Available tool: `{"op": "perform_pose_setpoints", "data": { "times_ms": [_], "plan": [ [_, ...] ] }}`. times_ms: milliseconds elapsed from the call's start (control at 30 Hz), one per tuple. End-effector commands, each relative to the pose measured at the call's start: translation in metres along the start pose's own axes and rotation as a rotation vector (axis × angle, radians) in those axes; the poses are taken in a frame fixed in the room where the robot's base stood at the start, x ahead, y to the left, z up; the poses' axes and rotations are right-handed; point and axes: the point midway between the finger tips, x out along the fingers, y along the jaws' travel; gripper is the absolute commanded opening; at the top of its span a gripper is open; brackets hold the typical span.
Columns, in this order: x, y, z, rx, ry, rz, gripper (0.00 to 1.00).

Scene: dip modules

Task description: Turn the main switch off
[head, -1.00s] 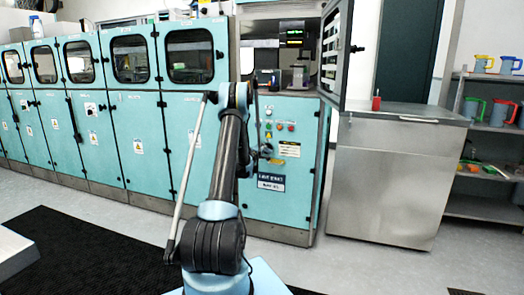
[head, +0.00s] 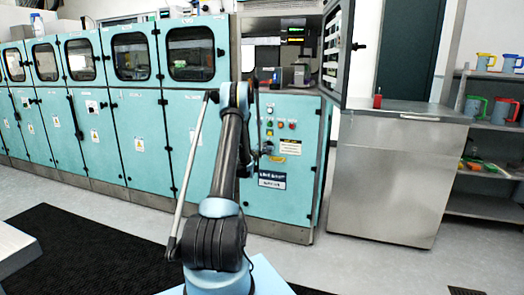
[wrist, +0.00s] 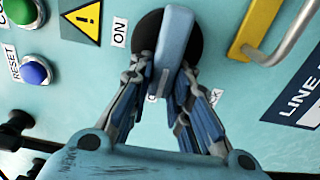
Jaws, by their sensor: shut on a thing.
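The main switch (wrist: 176,45) is a rotary knob with a blue-grey bar handle on a round black base. It fills the top middle of the wrist view, its handle nearly upright and leaning slightly right at the top. An "ON" label lies to its left; a label below right is partly covered by a finger. My gripper (wrist: 163,85) has its fingers on both sides of the handle's lower part and is shut on it. In the head view my gripper (head: 264,149) is small, at the teal cabinet's front, and partly hidden by my arm.
Green (wrist: 22,10) and blue reset (wrist: 35,70) buttons sit left of the switch, beside a yellow warning label (wrist: 85,20). In the head view an open panel door (head: 337,50) hangs above right, and a steel cabinet (head: 390,180) stands right.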

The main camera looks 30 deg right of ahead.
Motion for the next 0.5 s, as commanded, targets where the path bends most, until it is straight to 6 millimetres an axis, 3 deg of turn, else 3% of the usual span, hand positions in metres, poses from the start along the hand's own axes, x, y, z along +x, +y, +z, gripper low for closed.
{"op": "perform_pose_setpoints", "data": {
  "times_ms": [167, 200, 267, 500],
  "plan": [
    [-0.0006, -0.0010, -0.0049, 0.001, 0.008, 0.000, 0.00],
    [-0.0006, -0.0010, -0.0049, 0.001, 0.008, 0.000, 0.27],
    [-0.0006, -0.0009, -0.0044, 0.001, 0.007, 0.000, 0.38],
    [-0.0003, -0.0003, -0.0016, 0.001, 0.003, 0.000, 0.38]
  ]
}}
